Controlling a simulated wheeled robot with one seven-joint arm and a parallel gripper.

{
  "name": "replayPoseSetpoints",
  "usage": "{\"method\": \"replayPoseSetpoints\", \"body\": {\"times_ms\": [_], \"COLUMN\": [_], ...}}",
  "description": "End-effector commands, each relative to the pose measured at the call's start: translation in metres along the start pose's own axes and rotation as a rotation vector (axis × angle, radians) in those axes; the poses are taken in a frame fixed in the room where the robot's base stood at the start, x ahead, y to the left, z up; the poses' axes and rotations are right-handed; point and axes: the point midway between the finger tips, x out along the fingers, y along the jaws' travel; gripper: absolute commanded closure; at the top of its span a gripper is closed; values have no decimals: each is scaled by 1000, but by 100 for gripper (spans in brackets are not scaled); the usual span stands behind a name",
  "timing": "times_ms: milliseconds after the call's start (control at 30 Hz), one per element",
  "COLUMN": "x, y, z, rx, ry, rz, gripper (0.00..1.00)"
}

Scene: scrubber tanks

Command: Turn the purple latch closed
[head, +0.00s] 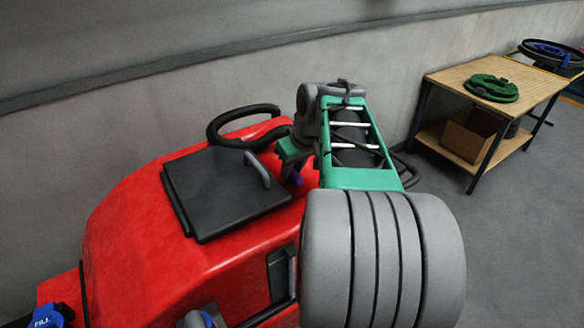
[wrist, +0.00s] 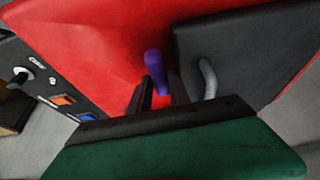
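The purple latch (wrist: 154,66) stands out from the red scrubber body, beside the black lid (wrist: 240,55), in the wrist view. In the head view only a small purple piece (head: 298,180) shows under my gripper (head: 293,168). In the wrist view my gripper (wrist: 162,92) has its two dark fingers apart, with red showing between them. The latch's lower end lies between or just beyond the fingertips; I cannot tell if they touch it. The lid (head: 215,195) lies flat on the red machine (head: 135,240) and has a grey handle (head: 258,170).
A steering wheel (head: 243,124) is behind the lid, close to my arm. A control panel (wrist: 45,90) with a knob and coloured switches is at the left in the wrist view. A wooden table (head: 535,82) with a green coil stands at right. A wall runs behind.

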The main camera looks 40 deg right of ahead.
Motion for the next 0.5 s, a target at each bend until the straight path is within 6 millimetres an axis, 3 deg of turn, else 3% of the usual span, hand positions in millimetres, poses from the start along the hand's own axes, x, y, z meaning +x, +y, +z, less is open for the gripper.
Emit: {"method": "replayPoseSetpoints", "body": {"times_ms": [267,500], "x": [0,0], "y": [0,0], "z": [0,0], "rx": [0,0], "ry": [0,0], "rz": [0,0], "gripper": [100,100]}}
